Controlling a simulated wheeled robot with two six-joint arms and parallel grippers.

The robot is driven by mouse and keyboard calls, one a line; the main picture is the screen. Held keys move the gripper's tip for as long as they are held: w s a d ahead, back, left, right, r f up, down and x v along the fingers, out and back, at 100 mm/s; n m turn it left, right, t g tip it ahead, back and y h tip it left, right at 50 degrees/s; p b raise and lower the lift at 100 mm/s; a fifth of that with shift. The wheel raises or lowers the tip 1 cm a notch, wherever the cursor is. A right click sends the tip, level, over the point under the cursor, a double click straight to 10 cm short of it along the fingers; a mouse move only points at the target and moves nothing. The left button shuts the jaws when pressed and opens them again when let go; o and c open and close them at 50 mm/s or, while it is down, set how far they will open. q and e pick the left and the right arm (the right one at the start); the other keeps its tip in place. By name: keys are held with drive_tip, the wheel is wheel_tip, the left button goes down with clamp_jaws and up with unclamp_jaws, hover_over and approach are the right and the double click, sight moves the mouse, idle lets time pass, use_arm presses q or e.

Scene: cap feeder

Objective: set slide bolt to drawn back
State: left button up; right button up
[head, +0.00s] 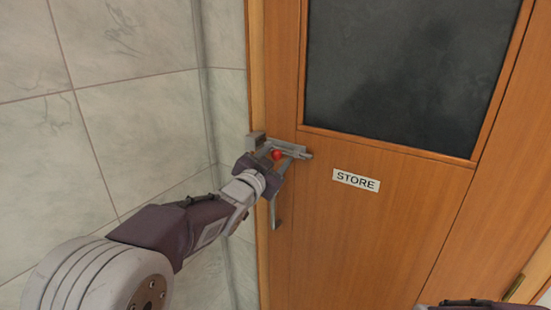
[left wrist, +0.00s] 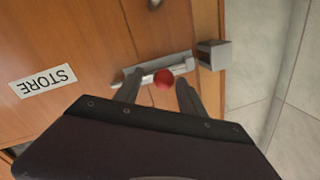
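The slide bolt (head: 294,150) is a grey metal bolt on the wooden door, with a red knob (head: 277,154). Its keeper (head: 256,141) is a grey block at the door's left edge. In the left wrist view, which is turned upside down, the bolt (left wrist: 185,66), red knob (left wrist: 163,79) and keeper (left wrist: 214,55) also show. The rod points at the keeper; I cannot tell whether its tip is inside. My left gripper (left wrist: 157,92) is open, one finger on each side of the knob, with visible gaps.
The door (head: 400,230) has a dark window (head: 400,70) and a STORE sign (head: 356,180) right of the bolt. A grey handle (head: 275,212) hangs below the bolt. A tiled wall (head: 130,120) stands close on the left.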

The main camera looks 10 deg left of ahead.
use_arm(q)
drive_tip(key=shift+s+a, duration=0.15)
drive_tip(key=shift+s, duration=0.05)
drive_tip(key=s+a+b, duration=0.1)
drive_tip(key=s, duration=0.7)
drive_tip(key=shift+s+a, duration=0.2)
drive_tip(key=shift+s, duration=0.05)
